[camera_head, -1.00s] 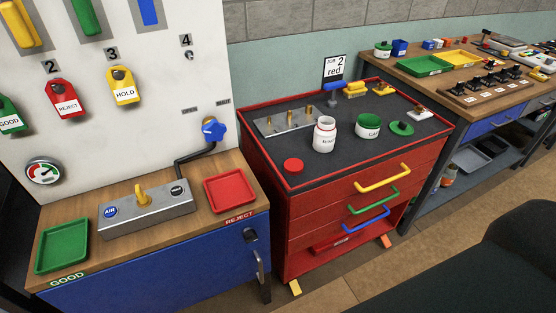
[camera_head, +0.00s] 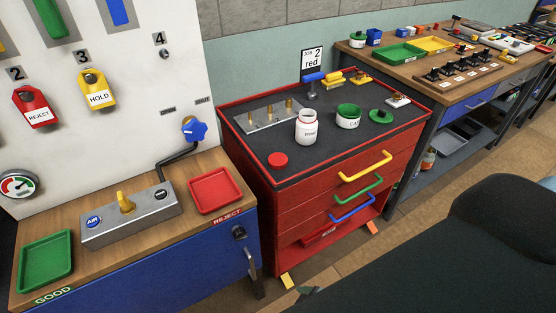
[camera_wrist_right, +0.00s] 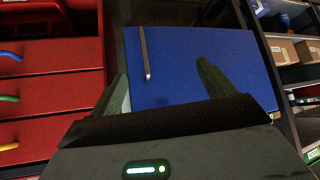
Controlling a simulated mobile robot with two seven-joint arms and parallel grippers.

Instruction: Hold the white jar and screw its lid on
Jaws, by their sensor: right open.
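The white jar (camera_head: 306,130) stands upright and open on the dark top of the red tool cart (camera_head: 262,186) in the head view. A round red lid (camera_head: 278,159) lies flat on the cart top, to the jar's front left and apart from it. My right gripper (camera_wrist_right: 161,78) shows in the right wrist view with its two dark green fingers spread and nothing between them. A blue panel with a metal handle is beyond the fingers. My left gripper is not in view.
A white container with a green rim (camera_head: 348,117) and a green lid (camera_head: 381,116) are right of the jar. A metal block with brass pegs (camera_head: 268,116) is behind. The blue cabinet (camera_head: 190,262) stands left.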

